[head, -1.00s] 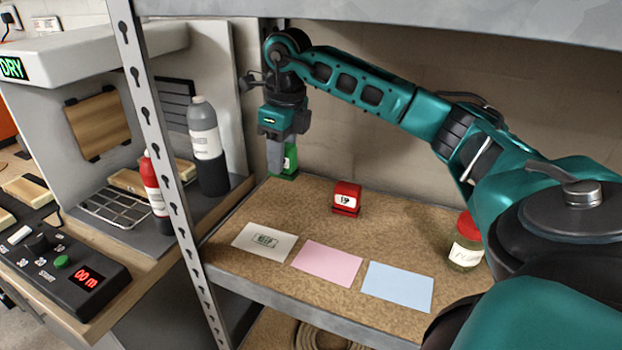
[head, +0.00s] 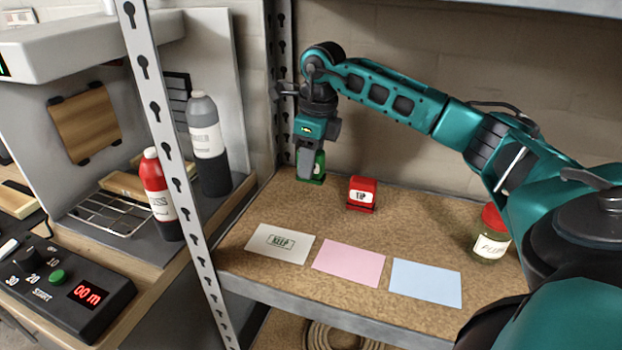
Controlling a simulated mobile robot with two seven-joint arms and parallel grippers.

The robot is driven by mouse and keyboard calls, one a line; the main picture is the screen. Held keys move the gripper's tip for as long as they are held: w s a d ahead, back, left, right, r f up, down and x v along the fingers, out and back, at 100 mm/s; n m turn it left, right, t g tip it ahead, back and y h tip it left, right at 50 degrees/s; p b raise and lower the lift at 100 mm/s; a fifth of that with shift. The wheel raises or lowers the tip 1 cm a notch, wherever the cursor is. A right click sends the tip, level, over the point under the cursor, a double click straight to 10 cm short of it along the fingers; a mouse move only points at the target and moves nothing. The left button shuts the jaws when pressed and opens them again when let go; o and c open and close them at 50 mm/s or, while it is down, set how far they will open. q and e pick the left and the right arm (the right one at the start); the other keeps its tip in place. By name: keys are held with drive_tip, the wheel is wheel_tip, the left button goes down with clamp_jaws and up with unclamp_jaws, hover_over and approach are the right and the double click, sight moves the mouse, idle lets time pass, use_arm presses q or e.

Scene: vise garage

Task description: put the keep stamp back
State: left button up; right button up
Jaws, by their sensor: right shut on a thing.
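The green stamp (head: 319,167) stands upright at the back left of the shelf board, and I take it to be the keep stamp. My right gripper (head: 306,168) reaches down from above and is shut on it, covering its left part. The stamp's base appears at or very near the board; I cannot tell if it touches. A red stamp (head: 361,194) stands just right of the green one. My left gripper is not in view.
A pink card (head: 348,263) and a blue card (head: 426,283) lie along the shelf's front. A jar with a red lid (head: 492,235) stands at the right. A perforated metal post (head: 172,160) rises at the left. Board between the red stamp and jar is clear.

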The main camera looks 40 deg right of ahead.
drive_tip(key=shift+f, duration=2)
drive_tip(key=shift+f, duration=0.1)
drive_tip(key=o, duration=0.8)
drive_tip(key=shift+o, duration=0.2)
drive_tip(key=shift+r, duration=0.4)
drive_tip(key=r, duration=0.7)
drive_tip(key=shift+s+d, duration=0.2)
drive_tip(key=shift+s, duration=0.2)
drive_tip(key=shift+f, duration=0.1)
